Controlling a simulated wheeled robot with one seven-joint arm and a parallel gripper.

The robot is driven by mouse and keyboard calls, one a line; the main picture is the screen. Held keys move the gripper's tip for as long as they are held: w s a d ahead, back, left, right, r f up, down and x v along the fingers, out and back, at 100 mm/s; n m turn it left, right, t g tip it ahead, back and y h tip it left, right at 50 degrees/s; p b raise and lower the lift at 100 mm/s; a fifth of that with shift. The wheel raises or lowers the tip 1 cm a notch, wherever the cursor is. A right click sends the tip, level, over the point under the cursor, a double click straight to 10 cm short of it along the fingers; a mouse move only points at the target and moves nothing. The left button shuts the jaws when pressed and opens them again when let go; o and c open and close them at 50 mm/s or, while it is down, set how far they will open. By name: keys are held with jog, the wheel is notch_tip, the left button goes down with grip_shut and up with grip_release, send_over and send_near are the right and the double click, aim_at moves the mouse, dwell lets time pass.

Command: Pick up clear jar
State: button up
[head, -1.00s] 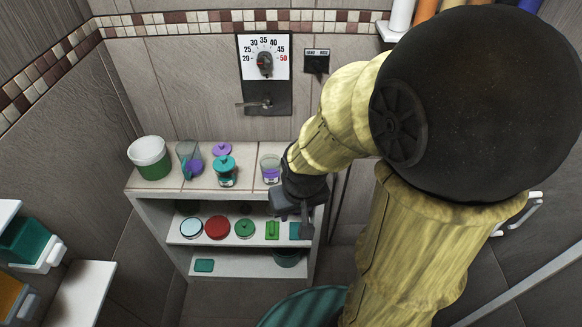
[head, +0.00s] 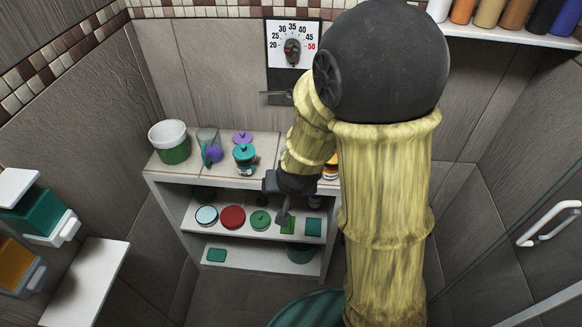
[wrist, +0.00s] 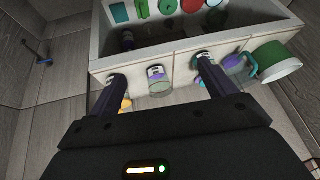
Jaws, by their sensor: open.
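I cannot tell the exact gap between the fingertips and the jar.
A teal-lidded jar (head: 245,157), a purple lid (head: 243,137), a clear jug (head: 208,142) and a green-white bucket (head: 170,142) stand to the left. An orange item (head: 330,166) is partly hidden at right. Several lids, including a red one (head: 232,217), lie on the shelf below.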

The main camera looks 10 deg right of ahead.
jog(key=w+a+f+m+t+h+b, duration=0.3)
jog(key=w+f+t+h+b, duration=0.4)
jog(key=f+h, duration=0.4)
jog(key=shift+a+m+t+b, duration=0.4)
jog(key=shift+m+t+b, duration=0.1)
jog(key=shift+m+t, duration=0.25)
jog(key=shift+w+f, duration=0.1)
jog(key=shift+w, duration=0.05)
jog(key=p+x, duration=0.1)
jog(key=x, duration=1)
jog(key=shift+w+d+p, duration=0.25)
jog(key=shift+d+p, duration=0.05)
jog(key=shift+p, duration=0.05)
jog(key=shift+w+d, duration=0.1)
jog(key=shift+w, duration=0.1)
